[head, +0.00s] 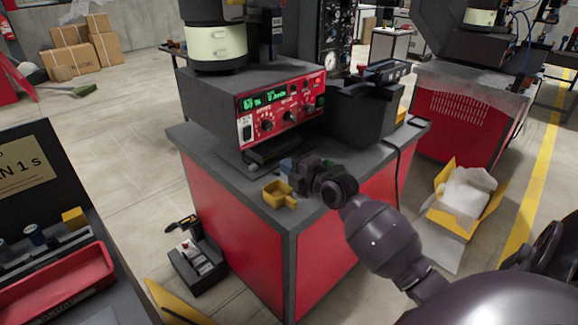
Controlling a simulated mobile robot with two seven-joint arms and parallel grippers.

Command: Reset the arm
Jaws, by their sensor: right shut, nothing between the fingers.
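My right arm (385,243) reaches in from the lower right, over the grey top of the red cabinet. My right gripper (289,167) is at its far end, shut and empty, near the front of the feeder's control box. The gripper is small and dark here, and the wrist partly hides it. A small yellow open holder (277,192) is just in front of the gripper; I cannot tell whether they touch. My left gripper is out of view.
The red control panel (283,107) with green digits stands behind the gripper, with the bowl feeder (215,45) above it. A dark tool box (198,262) is on the floor at left. A red tray (55,285) is on the left bench. An open yellow box (466,196) is at right.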

